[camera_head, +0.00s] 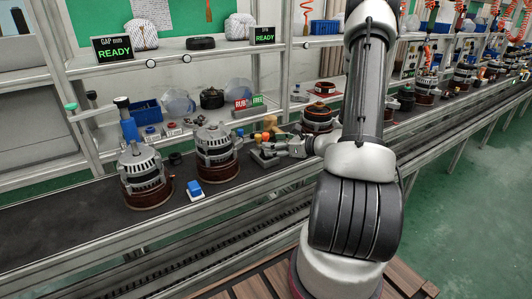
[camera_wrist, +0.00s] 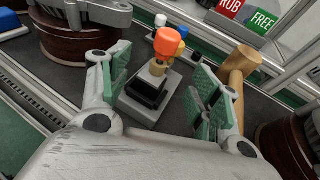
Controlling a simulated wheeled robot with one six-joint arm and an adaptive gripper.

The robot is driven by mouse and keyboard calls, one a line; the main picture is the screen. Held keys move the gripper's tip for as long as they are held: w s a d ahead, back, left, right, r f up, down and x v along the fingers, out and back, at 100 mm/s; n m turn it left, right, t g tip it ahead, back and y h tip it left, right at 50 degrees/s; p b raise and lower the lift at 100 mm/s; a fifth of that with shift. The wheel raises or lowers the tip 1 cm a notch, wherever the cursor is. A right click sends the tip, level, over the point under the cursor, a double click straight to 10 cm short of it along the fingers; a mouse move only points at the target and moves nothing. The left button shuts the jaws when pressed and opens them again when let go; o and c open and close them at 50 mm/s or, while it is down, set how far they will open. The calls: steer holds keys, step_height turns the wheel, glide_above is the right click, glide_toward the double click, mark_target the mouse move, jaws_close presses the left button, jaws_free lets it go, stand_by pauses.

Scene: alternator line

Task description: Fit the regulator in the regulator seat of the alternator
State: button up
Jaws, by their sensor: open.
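My gripper (camera_wrist: 160,72) is open and empty, with green-padded fingers on either side of a grey block (camera_wrist: 133,106). A small black part (camera_wrist: 150,92), which looks like the regulator, sits on this block between the fingers and apart from both. I cannot make out the regulator seat on either.
An orange-capped tool (camera_wrist: 168,42) stands close behind the black part. A wooden mallet (camera_wrist: 236,80) lies beside the right finger. A blue and white item (camera_head: 195,190) lies on the belt. RUB and FREE signs (camera_head: 248,104) stand behind. More alternators line the right.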

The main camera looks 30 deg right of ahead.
steer(key=x, duration=0.4)
steer(key=shift+a+f, duration=0.15)
steer(key=shift+a, duration=0.1)
steer(key=c, duration=1.1)
